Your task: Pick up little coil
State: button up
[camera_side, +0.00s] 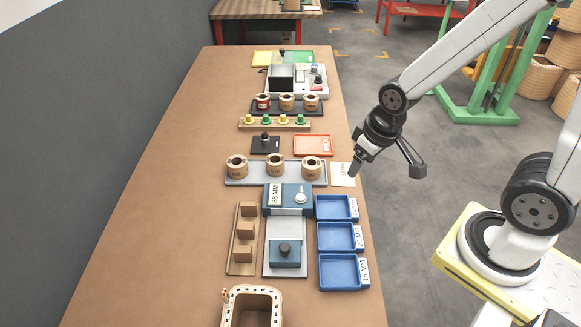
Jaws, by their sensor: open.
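Several small brown ring-shaped coils stand in two rows. In the nearer row, a left coil (237,172), a middle coil (275,169) and a right coil (312,173) stand on a grey tray (262,183). In the farther row, a red-marked coil (263,102) and two plain coils (287,103) stand on a dark tray. I cannot tell which one is the little coil. My gripper (355,169) is open and appears empty. It is tilted down to the right of the right coil, apart from it, near a pale card (343,179). Its fingertips look small here.
Blue bins (340,238) line the right table edge. A blue gauge marked 88 MM (288,197) stands before the grey tray. A red tray (313,145) lies behind. The table's left side is clear.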

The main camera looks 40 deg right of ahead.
jog(key=shift+o, duration=1.2)
jog(key=n+g, duration=0.3)
jog(key=n, duration=1.5)
send_over(311, 168)
jog(key=w+d, duration=0.1)
jog(key=d, duration=0.1)
notch_tip(311, 168, down, 10)
jog(key=f, duration=0.1)
jog(key=shift+w+a+r, duration=0.15)
jog(key=shift+w+r, duration=0.05)
jog(key=shift+f, duration=0.1)
jog(key=shift+f, duration=1.15)
